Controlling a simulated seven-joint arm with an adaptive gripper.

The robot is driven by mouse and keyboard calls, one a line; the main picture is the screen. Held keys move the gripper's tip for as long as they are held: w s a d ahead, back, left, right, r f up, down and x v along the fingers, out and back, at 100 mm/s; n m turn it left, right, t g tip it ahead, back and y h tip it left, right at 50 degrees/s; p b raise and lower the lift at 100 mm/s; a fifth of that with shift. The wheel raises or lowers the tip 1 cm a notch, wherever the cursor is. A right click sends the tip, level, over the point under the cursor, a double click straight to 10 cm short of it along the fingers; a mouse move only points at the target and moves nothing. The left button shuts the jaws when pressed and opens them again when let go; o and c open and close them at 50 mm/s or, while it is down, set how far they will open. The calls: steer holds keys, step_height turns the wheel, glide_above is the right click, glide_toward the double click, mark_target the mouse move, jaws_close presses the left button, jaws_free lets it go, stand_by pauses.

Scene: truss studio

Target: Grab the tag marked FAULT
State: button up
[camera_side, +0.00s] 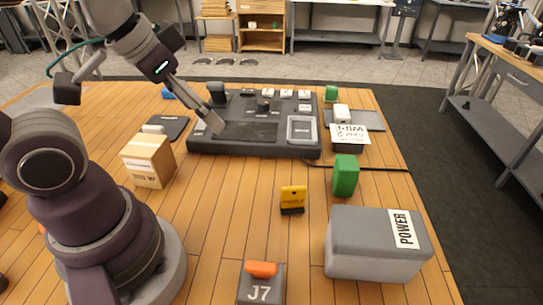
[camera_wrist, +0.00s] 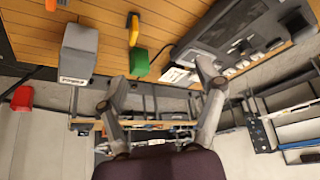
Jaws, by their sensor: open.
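A small yellow tag (camera_side: 293,196) stands upright in a dark base on the wooden table, in front of the console. It bears dark lettering, too small to read surely. It also shows as a yellow piece (camera_wrist: 133,30) near the top of the wrist view. My gripper (camera_side: 215,112) is over the left part of the dark console, to the left of and behind the tag, well apart from it. In the wrist view my gripper (camera_wrist: 162,78) has its two fingers spread wide with nothing between them.
The console (camera_side: 250,135) carries switches and a grey screen. A green block (camera_side: 345,175) and a grey POWER box (camera_side: 370,245) stand right of the tag. A J7 box (camera_side: 262,285) is in front, a cardboard box (camera_side: 149,160) left. Bare wood surrounds the tag.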

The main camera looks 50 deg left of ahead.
steer(key=shift+o, duration=0.3)
steer(key=m+g, duration=0.6)
steer(key=m, duration=1.9)
glide_above(294, 188)
step_height(294, 188, down, 10)
step_height(294, 188, down, 10)
steer(key=shift+f, duration=0.1)
steer(key=c, duration=1.1)
